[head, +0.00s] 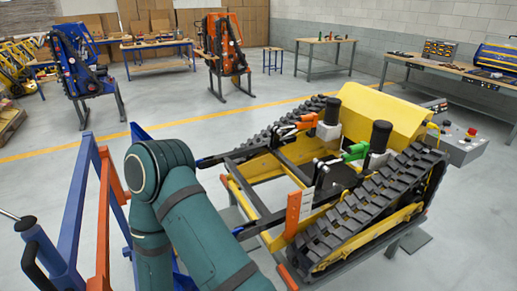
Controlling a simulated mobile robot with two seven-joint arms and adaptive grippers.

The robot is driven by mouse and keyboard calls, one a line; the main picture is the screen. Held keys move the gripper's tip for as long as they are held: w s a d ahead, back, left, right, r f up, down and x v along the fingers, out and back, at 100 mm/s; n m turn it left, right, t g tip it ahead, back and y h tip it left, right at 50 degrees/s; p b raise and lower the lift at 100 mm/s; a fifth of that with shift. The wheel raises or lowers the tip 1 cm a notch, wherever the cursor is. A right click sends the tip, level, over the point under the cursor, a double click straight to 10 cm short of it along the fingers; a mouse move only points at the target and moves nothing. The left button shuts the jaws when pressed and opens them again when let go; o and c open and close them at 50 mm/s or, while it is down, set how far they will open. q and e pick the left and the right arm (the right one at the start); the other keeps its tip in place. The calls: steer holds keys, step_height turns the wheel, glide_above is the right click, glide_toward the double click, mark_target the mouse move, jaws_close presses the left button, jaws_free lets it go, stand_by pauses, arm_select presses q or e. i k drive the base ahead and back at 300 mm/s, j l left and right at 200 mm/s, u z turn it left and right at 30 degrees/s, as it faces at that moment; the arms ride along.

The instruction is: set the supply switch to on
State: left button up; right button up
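A grey control box (463,149) sits at the right end of the yellow tracked carrier (385,112). A red button (472,131) and a smaller dark knob-like part (446,123) show on its top. I cannot make out which control is the supply switch, or its position. A teal arm of mine stands in the left foreground, well to the left of the box. Neither gripper is in view.
The carrier's near track (365,212), green clamp (356,151) and orange clamp (306,122) lie between my arm and the box. A blue and orange frame (104,210) stands at left. Workbenches line the back.

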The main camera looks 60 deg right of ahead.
mark_target(471, 131)
steer(key=z, duration=3.4)
steer(key=i+l+u, duration=0.15)
steer(key=i+l, duration=0.7)
steer(key=i+l+u, duration=0.1)
steer(key=i+l, duration=0.7)
steer(key=i+l+u, duration=0.2)
steer(key=i+l, duration=1.15)
